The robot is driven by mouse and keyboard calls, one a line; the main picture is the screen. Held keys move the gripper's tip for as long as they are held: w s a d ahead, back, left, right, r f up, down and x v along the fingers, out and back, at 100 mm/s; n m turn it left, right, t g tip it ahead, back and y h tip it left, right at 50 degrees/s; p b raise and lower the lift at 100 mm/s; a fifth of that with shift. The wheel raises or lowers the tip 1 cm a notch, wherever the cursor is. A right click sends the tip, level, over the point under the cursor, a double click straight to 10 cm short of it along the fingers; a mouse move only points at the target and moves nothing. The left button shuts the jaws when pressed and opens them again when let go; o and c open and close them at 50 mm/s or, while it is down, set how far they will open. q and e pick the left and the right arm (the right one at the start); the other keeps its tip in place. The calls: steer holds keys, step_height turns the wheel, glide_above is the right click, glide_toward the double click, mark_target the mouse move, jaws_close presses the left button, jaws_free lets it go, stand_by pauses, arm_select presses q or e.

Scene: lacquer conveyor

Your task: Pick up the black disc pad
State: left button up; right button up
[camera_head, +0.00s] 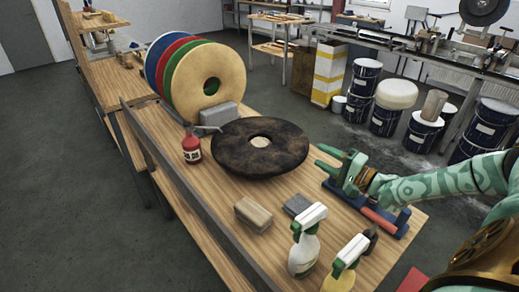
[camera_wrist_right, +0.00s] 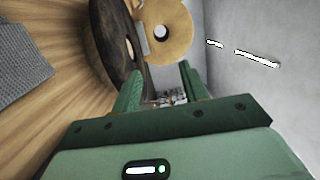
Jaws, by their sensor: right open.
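The black disc pad (camera_head: 236,150) lies flat on the wooden table, a thick dark ring with a round hole in its middle. Its edge also shows in the right wrist view (camera_wrist_right: 110,40), at the upper left. My right gripper (camera_head: 330,156) is open and empty, just right of the pad's right edge. In the wrist view its two fingers (camera_wrist_right: 160,85) stand apart, and the left finger overlaps the pad's edge in the picture. I cannot tell whether it touches the pad. My left gripper is not in view.
Blue, red, green and tan discs (camera_head: 208,80) stand upright behind the pad, with a grey block (camera_head: 220,114) before them. A red bottle (camera_head: 191,148) is left of it. Two blocks (camera_head: 254,214) and spray bottles (camera_head: 306,240) stand in front. A blue-and-red tool (camera_head: 378,217) lies below my right gripper.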

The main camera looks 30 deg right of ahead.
steer(key=b, duration=0.6)
glide_toward(295, 167)
steer(key=shift+w+a+r+g, duration=0.2)
steer(key=shift+w+g, duration=0.1)
steer(key=shift+w, duration=0.1)
steer(key=b+x, duration=0.2)
steer(key=x, duration=0.4)
steer(key=shift+w, duration=0.4)
steer(key=b+x, duration=0.2)
steer(key=x, duration=0.3)
steer(key=shift+f+b, duration=0.1)
steer(key=shift+b, duration=0.2)
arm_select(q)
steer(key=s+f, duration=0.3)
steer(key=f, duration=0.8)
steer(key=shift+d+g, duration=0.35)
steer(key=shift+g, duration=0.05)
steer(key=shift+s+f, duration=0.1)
arm_select(e)
jaws_close()
